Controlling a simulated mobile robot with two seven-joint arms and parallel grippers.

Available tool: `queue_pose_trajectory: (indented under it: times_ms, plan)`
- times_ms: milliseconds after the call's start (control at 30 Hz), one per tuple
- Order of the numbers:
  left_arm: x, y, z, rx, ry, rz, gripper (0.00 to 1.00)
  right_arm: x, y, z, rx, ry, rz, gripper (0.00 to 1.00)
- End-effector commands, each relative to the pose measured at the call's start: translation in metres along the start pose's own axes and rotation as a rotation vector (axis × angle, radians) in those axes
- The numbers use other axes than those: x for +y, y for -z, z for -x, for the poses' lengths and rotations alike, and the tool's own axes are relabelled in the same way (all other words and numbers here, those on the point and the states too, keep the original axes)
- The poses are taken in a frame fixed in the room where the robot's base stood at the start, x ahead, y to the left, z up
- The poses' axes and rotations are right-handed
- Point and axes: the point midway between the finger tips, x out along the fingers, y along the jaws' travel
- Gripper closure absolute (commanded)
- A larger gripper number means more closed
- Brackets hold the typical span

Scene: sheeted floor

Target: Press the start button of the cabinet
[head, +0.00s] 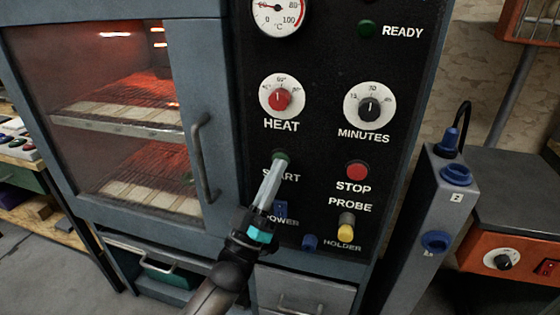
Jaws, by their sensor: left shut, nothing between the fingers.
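The cabinet (225,60) fills the left and middle of the head view, with a black control panel (325,110) on its right side. The green start button (282,155) sits just above the START label, below the HEAT knob. My left gripper (277,166) reaches up from below, shut and empty. Its tips are at the start button and hide its lower part and some of the label. I cannot tell whether they touch the button or whether it is pushed in. My right gripper is not in view.
The red stop button (357,171) is to the right of the start button. The red HEAT knob (280,99) and black MINUTES knob (369,110) are above. The blue power switch (281,209) is close beside my gripper. The door handle (205,160) stands out on the left. The READY lamp (367,28) looks dark green.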

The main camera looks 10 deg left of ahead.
Motion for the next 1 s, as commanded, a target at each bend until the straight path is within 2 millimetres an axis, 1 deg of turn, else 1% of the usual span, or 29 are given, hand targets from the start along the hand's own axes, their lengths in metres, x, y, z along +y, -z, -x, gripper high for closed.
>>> queue_pose_trajectory:
  times_ms: [300, 600, 1000]
  plan:
    - [0.001, 0.001, 0.000, -0.001, 0.001, 0.000, 1.00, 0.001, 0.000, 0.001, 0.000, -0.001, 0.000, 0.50]
    - [0.007, 0.008, 0.009, -0.001, 0.001, 0.001, 1.00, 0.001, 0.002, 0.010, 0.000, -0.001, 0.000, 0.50]
    - [0.009, 0.010, 0.013, -0.001, 0.000, 0.000, 1.00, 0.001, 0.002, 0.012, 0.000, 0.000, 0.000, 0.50]
